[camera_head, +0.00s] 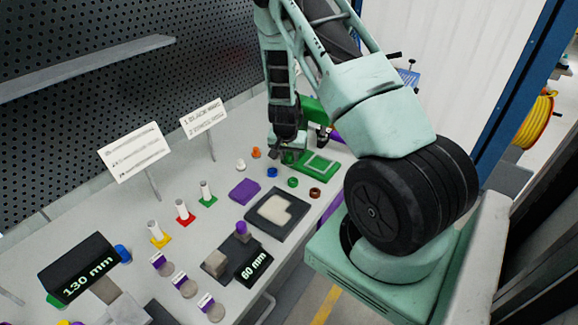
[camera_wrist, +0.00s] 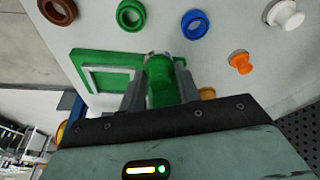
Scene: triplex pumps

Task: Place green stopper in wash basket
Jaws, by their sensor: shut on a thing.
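My gripper (camera_wrist: 160,88) is shut on a green stopper (camera_wrist: 160,85), seen between the two fingers in the wrist view. In the head view my gripper (camera_head: 288,150) is over the back part of the bench, and the stopper is mostly hidden there. A green rectangular frame with a pale inside (camera_head: 318,164) lies right beside the gripper; it also shows in the wrist view (camera_wrist: 104,78), partly behind the finger. I cannot tell whether the stopper touches it. No thing is clearly recognisable as the wash basket.
Green (camera_head: 293,182), blue (camera_head: 272,172) and brown (camera_head: 315,193) rings lie in front of the gripper. White (camera_head: 241,165) and orange (camera_head: 257,153) stoppers stand to the left. A purple block (camera_head: 244,190) and a dark tray (camera_head: 262,231) lie nearer. A perforated panel rises behind.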

